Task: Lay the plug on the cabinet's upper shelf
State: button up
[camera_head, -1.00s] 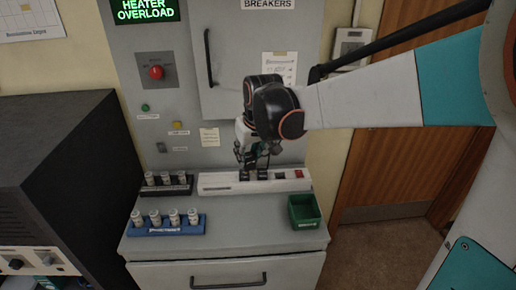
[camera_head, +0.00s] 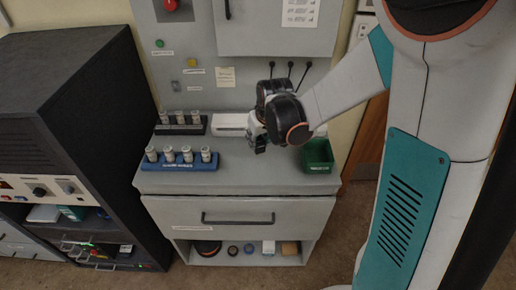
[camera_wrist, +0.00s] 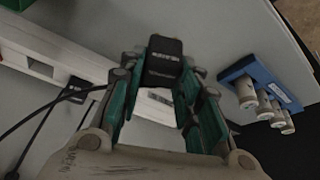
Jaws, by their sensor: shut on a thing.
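My gripper (camera_head: 258,140) is shut on a black plug (camera_wrist: 165,62) with a small white label, seen between the teal fingers in the wrist view. In the head view the gripper hangs over the desk top, in front of the white power strip (camera_head: 231,121) and between the blue rack and the green bin; the plug is hard to make out there. The dark cabinet (camera_head: 72,88) stands at the left. Its open front shows an upper shelf (camera_head: 45,214) with a teal and white item, and a lower space with small items, partly in shadow.
A blue rack (camera_head: 180,167) of pale cylinders and a dark rack (camera_head: 181,129) stand on the desk left of my gripper. A green bin (camera_head: 317,156) is close on its right. Black cables (camera_wrist: 42,112) cross the wrist view. Floor (camera_head: 300,278) shows in front.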

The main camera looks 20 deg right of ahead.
aim_at(259, 148)
jog(key=shift+f+b, duration=0.55)
jog(key=shift+f, duration=1.4)
jog(key=shift+f, duration=0.1)
jog(key=shift+f, duration=0.15)
jog(key=o, duration=1.1)
jog(key=shift+c, duration=0.2)
